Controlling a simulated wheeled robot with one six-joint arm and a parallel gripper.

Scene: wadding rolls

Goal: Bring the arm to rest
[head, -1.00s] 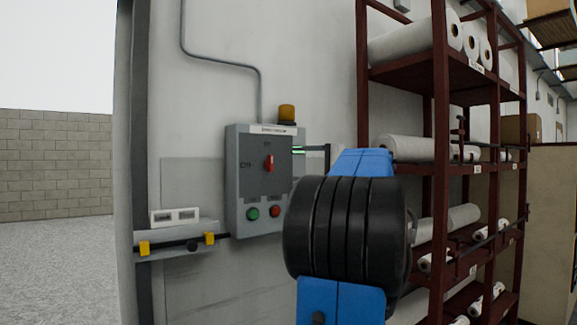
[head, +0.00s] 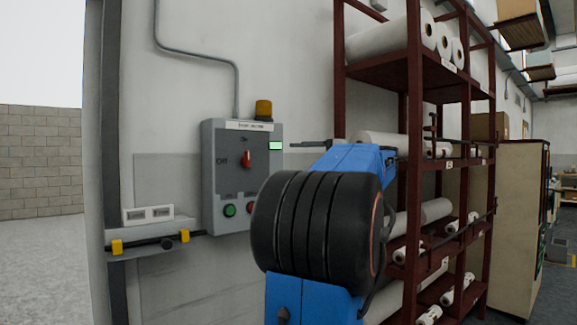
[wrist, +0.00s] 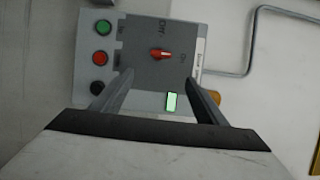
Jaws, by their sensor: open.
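My gripper (head: 310,145) is level with the upper part of the grey control box (head: 211,180), a little to its right in the head view. In the wrist view my gripper (wrist: 159,76) shows two separated fingers with nothing between them, facing the box (wrist: 178,30). The red switch knob (head: 246,158) stands about upright in the head view, with "Off" lettering to its left. The knob also shows in the wrist view (wrist: 161,56). A lit green display (head: 275,146) is at the box's right edge. My blue and black arm covers part of the wall and shelf.
A dark red rack (head: 413,110) with white rolls (head: 385,41) stands close behind my arm on the right. An amber lamp (head: 263,109) tops the box. A ledge (head: 150,232) with yellow clips juts out at lower left. Open floor (head: 45,260) lies far left.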

